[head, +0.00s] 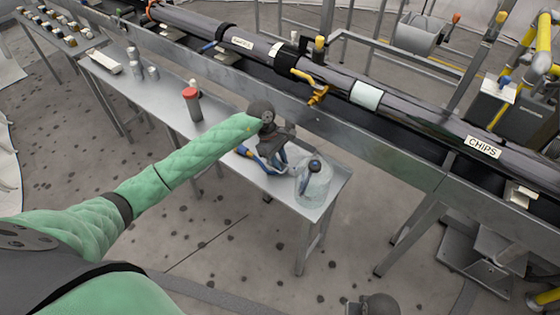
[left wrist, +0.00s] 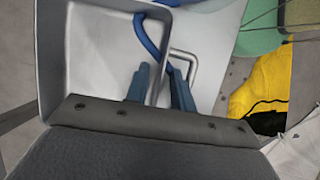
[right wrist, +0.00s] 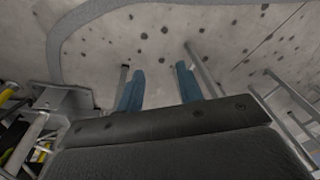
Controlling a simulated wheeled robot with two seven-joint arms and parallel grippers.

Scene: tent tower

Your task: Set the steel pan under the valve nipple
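The steel pan (left wrist: 52,75) shows in the left wrist view as a shallow grey tray with a wire handle (left wrist: 192,62). My left gripper (left wrist: 160,75) is at its near side, with the handle side between its two blue fingers; a gap shows and no firm grip is visible. In the head view my left gripper (head: 275,160) is low over the steel table and hides most of the pan. The yellow valve (head: 318,96) sits on the dark pipe's near side, beyond the gripper; its nipple is too small to make out. My right gripper (right wrist: 159,75) is open and empty above the floor.
On the steel table (head: 225,140) stand a clear jug (head: 315,185) right of my left gripper, a red-capped container (head: 193,105) and several grey cans (head: 134,58). A metal rail (head: 385,140) runs behind the table.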

